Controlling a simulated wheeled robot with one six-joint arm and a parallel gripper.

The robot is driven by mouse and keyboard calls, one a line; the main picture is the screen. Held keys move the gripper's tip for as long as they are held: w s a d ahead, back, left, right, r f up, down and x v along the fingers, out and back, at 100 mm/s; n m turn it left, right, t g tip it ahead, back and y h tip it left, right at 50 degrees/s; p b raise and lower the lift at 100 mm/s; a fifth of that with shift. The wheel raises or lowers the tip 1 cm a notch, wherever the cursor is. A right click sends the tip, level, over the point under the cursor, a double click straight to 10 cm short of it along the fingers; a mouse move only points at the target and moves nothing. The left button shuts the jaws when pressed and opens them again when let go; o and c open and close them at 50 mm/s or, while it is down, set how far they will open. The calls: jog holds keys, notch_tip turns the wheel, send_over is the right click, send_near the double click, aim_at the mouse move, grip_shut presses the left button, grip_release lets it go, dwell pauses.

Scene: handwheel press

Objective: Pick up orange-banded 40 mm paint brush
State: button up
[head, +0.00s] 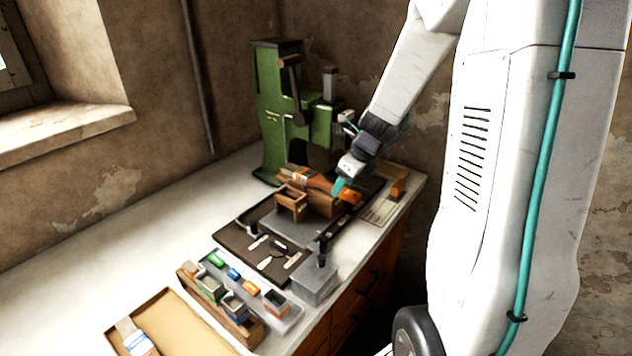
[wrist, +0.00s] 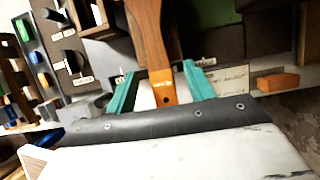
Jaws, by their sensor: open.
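The orange-banded paint brush (head: 318,181) lies across the top of a wooden holder (head: 291,205) in front of the green press. Its wooden handle runs to the right and ends in orange. In the wrist view the brush (wrist: 150,35) runs down from the top edge, and its orange handle end lies between my teal fingers. My gripper (head: 339,186) is at the handle end; in the wrist view my gripper (wrist: 161,82) is open, with a finger on each side and gaps to the handle. The bristles are out of the wrist view.
The green press (head: 270,110) stands behind the brush. A dark board (head: 262,252) with labels lies in front. Several small bins (head: 210,287) and coloured pieces stand nearer. A tray (head: 180,318) with a blue-banded brush (head: 133,338) is at the front left. The left benchtop is clear.

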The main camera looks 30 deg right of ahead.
jog(key=shift+x, duration=1)
jog(key=shift+c, duration=0.3)
grip_shut()
jog(key=shift+r, duration=0.1)
